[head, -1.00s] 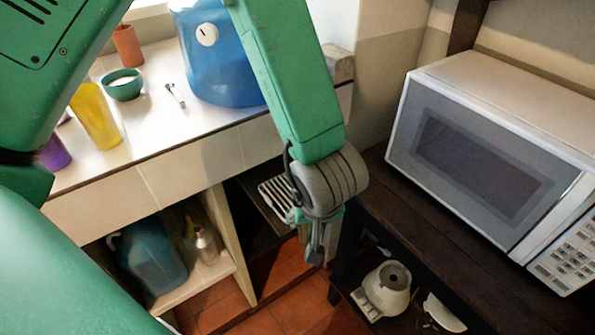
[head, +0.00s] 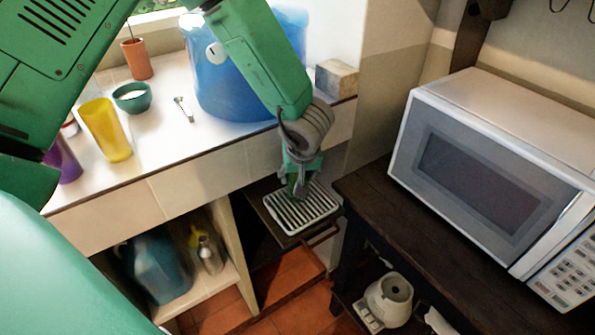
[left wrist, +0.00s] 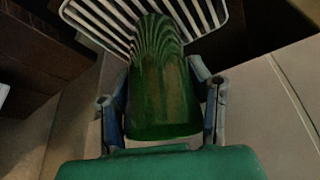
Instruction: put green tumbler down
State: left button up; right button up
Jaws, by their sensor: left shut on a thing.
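The green tumbler (left wrist: 160,95) shows in the left wrist view, see-through green, between the two fingers of my left gripper (left wrist: 160,110). In the head view my left gripper (head: 300,188) points down over a white slatted rack (head: 318,216), below the counter level. Only a little of the green tumbler (head: 295,186) shows there, mostly hidden by the fingers. The rack's slats (left wrist: 105,20) lie just beyond the tumbler in the left wrist view. I cannot tell whether the tumbler touches the rack. My right gripper is not in view.
The counter (head: 165,130) holds a yellow tumbler (head: 106,130), a purple tumbler (head: 64,163), a green bowl (head: 132,98) and a blue container (head: 225,80). A microwave (head: 490,165) stands on a dark table to the right. The rack sits between counter and table.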

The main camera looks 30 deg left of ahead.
pick_arm(q)
jog(key=shift+w+a, duration=0.45)
jog(key=shift+w, duration=0.05)
jog(key=shift+f, duration=0.3)
jog(key=o, duration=1.3)
jog(key=shift+f, duration=0.1)
